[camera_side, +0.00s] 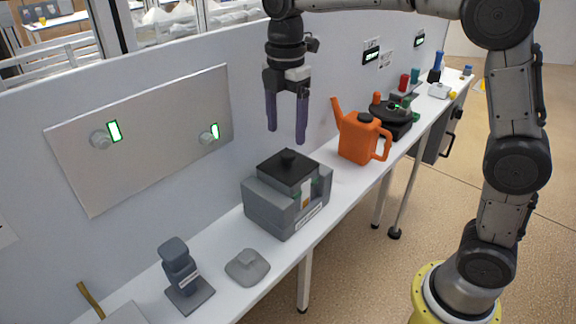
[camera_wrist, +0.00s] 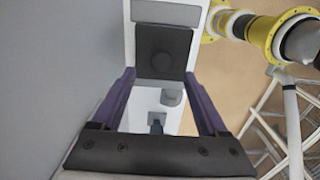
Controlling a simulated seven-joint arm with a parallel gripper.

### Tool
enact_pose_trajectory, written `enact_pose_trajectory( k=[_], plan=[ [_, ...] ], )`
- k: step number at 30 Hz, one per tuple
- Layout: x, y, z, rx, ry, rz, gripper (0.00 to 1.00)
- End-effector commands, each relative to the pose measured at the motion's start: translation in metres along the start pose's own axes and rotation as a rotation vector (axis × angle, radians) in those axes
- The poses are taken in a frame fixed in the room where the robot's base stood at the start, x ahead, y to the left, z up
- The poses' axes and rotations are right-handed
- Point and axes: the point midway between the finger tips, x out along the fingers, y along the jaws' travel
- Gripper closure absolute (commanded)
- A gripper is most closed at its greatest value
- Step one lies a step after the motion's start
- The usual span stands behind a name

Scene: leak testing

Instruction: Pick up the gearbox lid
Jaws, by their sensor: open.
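A grey box (camera_side: 268,207) carries a black square cover with a knob (camera_side: 288,170); this cover also shows in the wrist view (camera_wrist: 162,45). I cannot tell for certain which one is the lid. My gripper (camera_side: 286,136) is open and empty, fingers down, in the air above the black cover. The grey piece is lower and nearer the side camera, apart from my gripper.
A grey stand on a square base (camera_side: 180,268) is left of the grey piece. An orange can (camera_side: 360,138) stands right of the box, with more items farther along the bench (camera_side: 345,192). Bare bench separates the grey piece and box.

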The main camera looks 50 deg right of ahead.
Motion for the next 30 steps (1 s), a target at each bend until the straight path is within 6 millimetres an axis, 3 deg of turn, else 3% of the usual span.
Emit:
enact_pose_trajectory(
  k=[12,21,30],
  plan=[
    [0.048,-0.004,0.002,0.0,0.0,-0.002,0.23],
    [0.052,-0.004,0.002,0.0,0.0,0.0,0.25],
    [0.052,-0.004,0.002,0.0,0.0,0.0,0.79]
  ],
)
